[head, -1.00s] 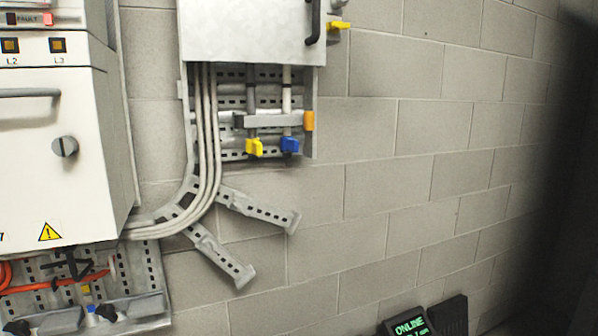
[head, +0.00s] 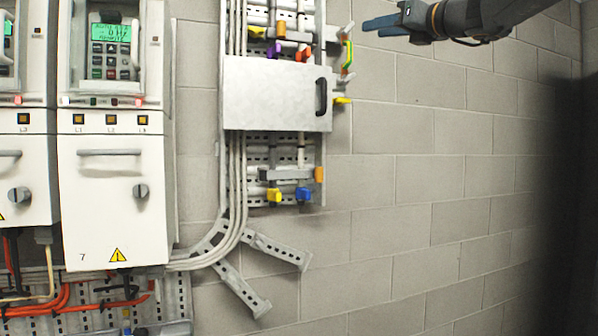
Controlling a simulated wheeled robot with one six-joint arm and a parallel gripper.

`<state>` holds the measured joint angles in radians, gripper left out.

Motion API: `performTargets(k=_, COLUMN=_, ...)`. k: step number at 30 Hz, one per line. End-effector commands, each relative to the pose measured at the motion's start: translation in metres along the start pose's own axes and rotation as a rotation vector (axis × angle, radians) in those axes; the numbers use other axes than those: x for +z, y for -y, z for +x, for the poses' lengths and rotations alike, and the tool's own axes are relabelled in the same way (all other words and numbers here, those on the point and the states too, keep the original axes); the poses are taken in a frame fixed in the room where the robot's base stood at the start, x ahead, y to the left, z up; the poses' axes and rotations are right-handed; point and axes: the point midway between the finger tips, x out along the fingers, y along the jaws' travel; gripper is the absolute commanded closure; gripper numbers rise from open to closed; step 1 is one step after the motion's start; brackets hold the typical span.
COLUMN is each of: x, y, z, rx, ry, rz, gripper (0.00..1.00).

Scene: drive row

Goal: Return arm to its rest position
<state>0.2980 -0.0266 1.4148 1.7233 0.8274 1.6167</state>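My gripper (head: 385,27) shows at the top right of the head view, at the end of my dark grey arm (head: 480,15). Its blue fingers point left, toward the wall-mounted valve and pipe panel. Nothing shows between the fingers, and a gap between them is visible. The gripper is apart from the green and yellow piece (head: 347,55) at the panel's right side. The rest of the arm runs out of the picture at the top right.
A white drive cabinet (head: 113,200) with a keypad display (head: 111,45) stands at left, with another beside it. A metal box (head: 277,94) with a black handle (head: 321,97) sits on the panel. The block wall (head: 420,190) at right is bare.

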Motion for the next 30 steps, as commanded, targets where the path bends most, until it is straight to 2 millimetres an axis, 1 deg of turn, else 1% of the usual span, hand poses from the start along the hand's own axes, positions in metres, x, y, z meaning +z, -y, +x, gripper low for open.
performTargets(k=5, x=-0.026, y=0.006, z=0.000, rx=-0.011, ry=-0.050, rz=-0.042, gripper=0.66)
performTargets(k=10, x=-0.057, y=0.009, z=0.001, rx=-0.016, ry=-0.114, rz=-0.101, gripper=0.66)
performTargets(k=14, x=-0.092, y=0.010, z=0.001, rx=-0.012, ry=-0.182, rz=-0.161, gripper=0.66)
performTargets(k=17, x=-0.125, y=0.011, z=-0.001, rx=-0.003, ry=-0.247, rz=-0.221, gripper=0.66)
performTargets(k=20, x=-0.165, y=0.010, z=-0.005, rx=0.013, ry=-0.326, rz=-0.295, gripper=0.66)
performTargets(k=23, x=-0.217, y=0.008, z=-0.013, rx=0.051, ry=-0.430, rz=-0.395, gripper=0.66)
performTargets(k=24, x=-0.242, y=0.006, z=-0.019, rx=0.073, ry=-0.480, rz=-0.444, gripper=0.66)
performTargets(k=26, x=-0.282, y=0.002, z=-0.030, rx=0.118, ry=-0.558, rz=-0.526, gripper=0.66)
performTargets(k=27, x=-0.309, y=-0.002, z=-0.039, rx=0.155, ry=-0.611, rz=-0.585, gripper=0.66)
performTargets(k=29, x=-0.347, y=-0.007, z=-0.054, rx=0.216, ry=-0.685, rz=-0.671, gripper=0.66)
performTargets(k=30, x=-0.373, y=-0.012, z=-0.065, rx=0.265, ry=-0.732, rz=-0.730, gripper=0.66)
